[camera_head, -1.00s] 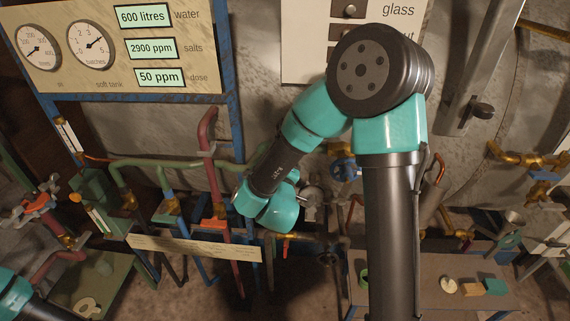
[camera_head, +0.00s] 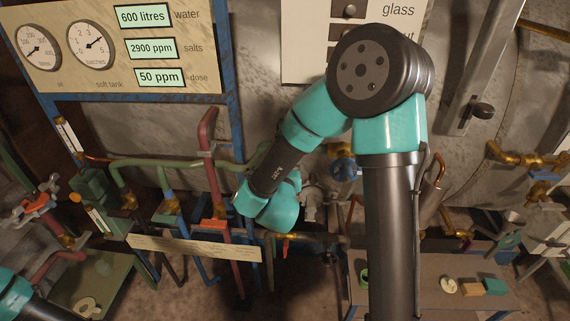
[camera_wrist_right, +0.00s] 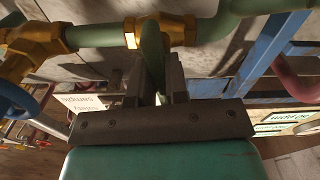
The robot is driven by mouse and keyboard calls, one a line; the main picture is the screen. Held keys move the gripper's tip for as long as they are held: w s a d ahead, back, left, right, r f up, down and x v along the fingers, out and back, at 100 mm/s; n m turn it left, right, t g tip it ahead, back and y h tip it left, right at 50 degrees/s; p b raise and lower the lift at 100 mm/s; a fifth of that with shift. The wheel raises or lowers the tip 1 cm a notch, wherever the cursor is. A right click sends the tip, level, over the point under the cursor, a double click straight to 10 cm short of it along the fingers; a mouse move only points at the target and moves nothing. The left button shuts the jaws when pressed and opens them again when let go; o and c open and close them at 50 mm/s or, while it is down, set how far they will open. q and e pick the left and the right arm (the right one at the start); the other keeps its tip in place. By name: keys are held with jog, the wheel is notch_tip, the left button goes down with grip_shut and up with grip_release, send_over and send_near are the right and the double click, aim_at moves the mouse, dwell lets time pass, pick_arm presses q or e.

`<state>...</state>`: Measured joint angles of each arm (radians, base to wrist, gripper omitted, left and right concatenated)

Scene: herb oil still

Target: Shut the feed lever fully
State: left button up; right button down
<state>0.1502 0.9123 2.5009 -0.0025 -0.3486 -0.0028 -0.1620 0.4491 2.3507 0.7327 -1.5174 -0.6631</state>
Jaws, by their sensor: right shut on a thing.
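In the right wrist view, a green lever (camera_wrist_right: 152,45) stands out from a brass valve (camera_wrist_right: 174,29) on a green pipe (camera_wrist_right: 95,36). My right gripper (camera_wrist_right: 155,80) is shut on this lever, with one finger on each side of it. No label on the lever is readable, so I cannot confirm that it is the feed lever. In the head view, my right arm reaches down to the pipework from the right and hides its own fingers and the lever. At the lower left only a part of my left arm shows; its gripper is outside the picture.
Orange-red handles (camera_head: 213,225) and a cream label strip (camera_head: 195,247) are left of my right wrist. A blue handwheel (camera_head: 343,170) is right of it. A low bench (camera_head: 425,300) with small blocks stands at lower right. A gauge panel (camera_head: 110,45) hangs at upper left.

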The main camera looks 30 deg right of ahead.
jog(key=shift+m, duration=1)
jog(key=c, duration=1.1)
grip_release()
